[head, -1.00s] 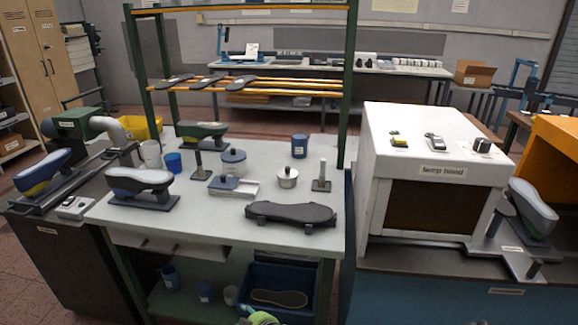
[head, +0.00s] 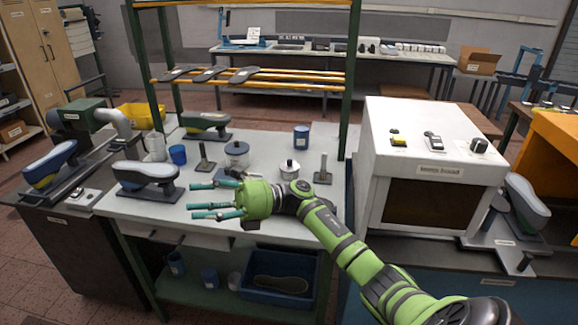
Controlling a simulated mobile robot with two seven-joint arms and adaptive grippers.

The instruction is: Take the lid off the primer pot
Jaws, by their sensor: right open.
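Two lidded pots stand on the grey worktable (head: 140,207): a larger grey pot with a dark knobbed lid (head: 237,148) and a small silver pot with a lid and black knob (head: 289,169). Their labels are too small to read, so I cannot tell which is the primer pot. Both lids are on. My right gripper (head: 196,199) is open and empty, above the front of the table, its fingers pointing left. It is nearer the camera than both pots and appears apart from them. My left gripper is not in view.
A blue can (head: 301,137) stands behind the silver pot, and a blue cup (head: 178,155) at the left. A shoe last on a stand (head: 147,178) sits at the front left. A green rack post (head: 351,80) rises at the right, beside the white oven-like box (head: 425,127).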

